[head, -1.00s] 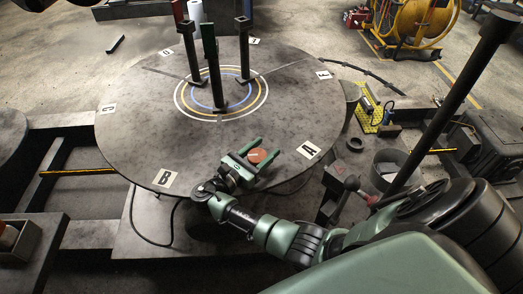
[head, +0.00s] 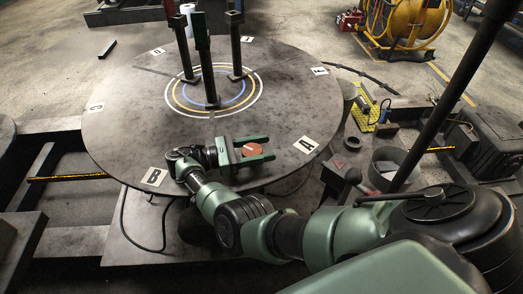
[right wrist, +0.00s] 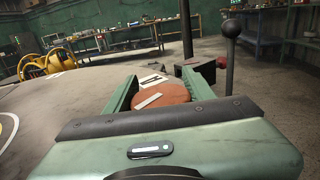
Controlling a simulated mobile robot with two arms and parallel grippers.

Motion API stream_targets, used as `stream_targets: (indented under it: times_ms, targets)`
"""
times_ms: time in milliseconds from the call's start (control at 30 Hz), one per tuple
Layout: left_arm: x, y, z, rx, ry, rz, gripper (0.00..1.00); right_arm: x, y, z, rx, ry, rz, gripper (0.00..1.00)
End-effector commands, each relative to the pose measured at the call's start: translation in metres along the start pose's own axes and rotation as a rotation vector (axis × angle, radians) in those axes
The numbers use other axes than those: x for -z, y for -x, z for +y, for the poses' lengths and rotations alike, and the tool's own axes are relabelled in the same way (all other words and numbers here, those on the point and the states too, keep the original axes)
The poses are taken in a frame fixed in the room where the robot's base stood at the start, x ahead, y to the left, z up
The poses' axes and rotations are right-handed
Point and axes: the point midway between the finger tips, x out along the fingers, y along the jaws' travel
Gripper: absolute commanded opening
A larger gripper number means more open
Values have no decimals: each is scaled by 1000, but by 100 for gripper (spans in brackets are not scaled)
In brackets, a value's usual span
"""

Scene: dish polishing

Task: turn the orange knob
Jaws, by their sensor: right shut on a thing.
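The orange knob (head: 251,149) is a round disc with a pale line across its top. It sits near the front edge of the round table (head: 130,120), between the labels A and B. My right gripper (head: 267,148) has its two green fingers on either side of the knob and is shut on it, with the fingers pointing right in the head view. In the right wrist view the knob (right wrist: 163,93) lies between the fingers, its near part hidden by the gripper body. My left gripper is not in view.
Three upright posts, including a green-topped one (head: 206,70), stand around the coloured rings on the table. A lever with a dark ball (right wrist: 231,28) rises beyond the right finger. A grey bucket (head: 388,165) stands on the right. The table between the knob and the rings is clear.

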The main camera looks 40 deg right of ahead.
Motion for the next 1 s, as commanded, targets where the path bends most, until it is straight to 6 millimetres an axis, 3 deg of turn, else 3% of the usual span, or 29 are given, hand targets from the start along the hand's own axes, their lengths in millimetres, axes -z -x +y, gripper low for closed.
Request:
stream_targets:
  times_ms: [767, 800, 867, 1000]
  targets:
    - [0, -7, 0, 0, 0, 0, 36, -2, -1, -1, 57, -6, -3, 13]
    - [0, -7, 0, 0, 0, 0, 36, -2, -1, -1, 57, -6, -3, 65]
    - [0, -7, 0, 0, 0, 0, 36, -2, -1, -1, 57, -5, -2, 76]
    - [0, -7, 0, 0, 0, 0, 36, -1, -1, -1, 57, -4, -2, 76]
